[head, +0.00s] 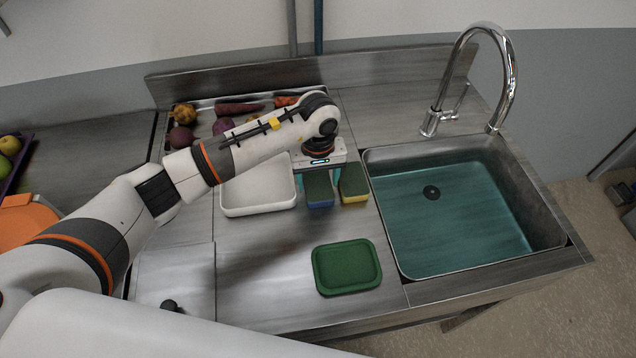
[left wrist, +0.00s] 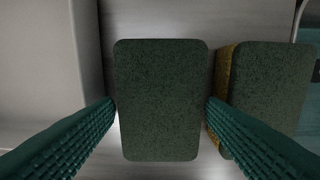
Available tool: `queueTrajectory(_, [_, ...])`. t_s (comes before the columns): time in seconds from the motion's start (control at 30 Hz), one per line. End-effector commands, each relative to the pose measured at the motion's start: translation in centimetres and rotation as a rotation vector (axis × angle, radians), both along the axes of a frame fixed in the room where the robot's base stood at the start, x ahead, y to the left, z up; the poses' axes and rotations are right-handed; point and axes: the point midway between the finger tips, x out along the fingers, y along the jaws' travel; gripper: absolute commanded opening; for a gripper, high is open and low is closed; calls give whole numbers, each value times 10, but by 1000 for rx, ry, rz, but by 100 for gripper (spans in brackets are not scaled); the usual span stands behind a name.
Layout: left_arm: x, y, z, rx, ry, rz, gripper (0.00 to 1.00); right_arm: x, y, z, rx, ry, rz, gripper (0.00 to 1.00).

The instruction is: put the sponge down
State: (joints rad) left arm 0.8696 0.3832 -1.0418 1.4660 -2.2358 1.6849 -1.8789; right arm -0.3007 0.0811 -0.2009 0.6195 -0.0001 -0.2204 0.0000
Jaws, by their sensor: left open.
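A sponge with a dark green top and a blue body (head: 319,190) rests on the steel counter between the white tray and a second sponge. My left gripper (head: 320,168) is directly over it, pointing down. In the left wrist view, the sponge's green face (left wrist: 160,85) lies between the two open fingers (left wrist: 160,108), which are very close to its sides; whether they touch it I cannot tell. The second sponge, green and yellow (head: 354,185), is just to the right; it also shows in the left wrist view (left wrist: 268,85). My right gripper is not in view.
A white tray (head: 258,211) is close on the left. The sink basin (head: 392,250) with its tall faucet (head: 511,75) is on the right. A green tray (head: 346,267) lies in front. A vegetable tray (head: 205,111) is at the back. Bare counter lies around the green tray.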

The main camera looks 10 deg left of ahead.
Motion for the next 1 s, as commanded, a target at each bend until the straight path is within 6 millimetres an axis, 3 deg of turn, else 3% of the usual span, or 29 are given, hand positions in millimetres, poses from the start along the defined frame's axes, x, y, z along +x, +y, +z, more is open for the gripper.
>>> queueTrajectory(0.3, [1, 0, 66, 0, -6, -1, 64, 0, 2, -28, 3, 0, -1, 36])
queueTrajectory(0.5, [0, 0, 93, 1, -3, 0, 64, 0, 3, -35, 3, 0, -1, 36])
queueTrajectory(1.0, [0, 0, 100, 0, 0, 0, 64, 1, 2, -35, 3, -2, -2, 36])
